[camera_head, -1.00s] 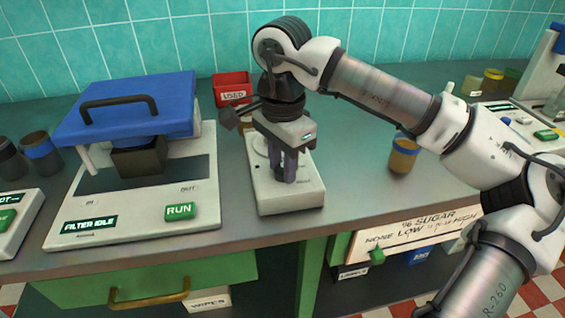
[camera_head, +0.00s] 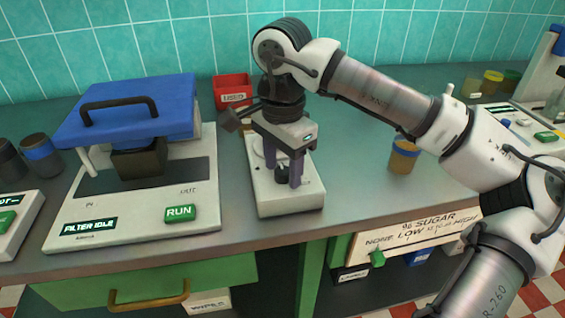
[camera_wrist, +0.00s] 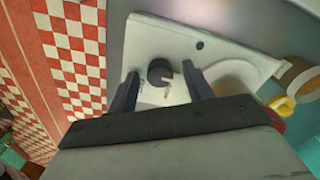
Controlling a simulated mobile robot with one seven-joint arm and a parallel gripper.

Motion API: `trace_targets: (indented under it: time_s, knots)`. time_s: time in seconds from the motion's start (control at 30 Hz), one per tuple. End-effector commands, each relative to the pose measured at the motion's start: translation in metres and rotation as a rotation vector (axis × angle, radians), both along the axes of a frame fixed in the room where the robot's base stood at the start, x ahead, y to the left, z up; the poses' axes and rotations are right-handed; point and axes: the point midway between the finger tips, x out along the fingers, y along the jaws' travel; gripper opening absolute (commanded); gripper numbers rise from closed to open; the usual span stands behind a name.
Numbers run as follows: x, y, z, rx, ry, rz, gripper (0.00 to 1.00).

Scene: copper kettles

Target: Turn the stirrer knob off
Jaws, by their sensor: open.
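The stirrer (camera_head: 290,202) is a white flat unit on the bench in the middle of the head view. Its small dark round knob (camera_head: 281,173) is on the front part of its top. In the wrist view the knob (camera_wrist: 160,72) is dark grey with a pale pointer mark, on the white top. My gripper (camera_head: 283,174) points down over the stirrer. Its purple-grey fingers are apart, and nothing is held. In the wrist view the gripper (camera_wrist: 161,85) has one finger to each side of the knob, with gaps on both sides. Whether the fingertips reach knob height is unclear.
A filter machine (camera_head: 130,215) with a blue lid stands to the left. A red bin (camera_head: 232,90) is behind the stirrer. A yellow-brown jar (camera_head: 403,157) stands to its right, with clear bench between. A green slider (camera_head: 377,258) sits on the sugar panel below.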

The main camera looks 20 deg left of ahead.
Motion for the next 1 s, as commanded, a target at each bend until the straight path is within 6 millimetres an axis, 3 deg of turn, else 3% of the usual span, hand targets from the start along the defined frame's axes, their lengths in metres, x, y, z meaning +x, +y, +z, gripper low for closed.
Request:
trace_targets:
  time_s: [0.23,0.73,1.0]
  knots:
    - [0.0,0.0,0.014,-0.001,-0.002,-0.001,0.51]
    - [0.0,0.0,0.119,0.0,-0.002,-0.002,0.51]
    - [0.0,0.0,0.138,0.0,0.0,0.0,0.51]
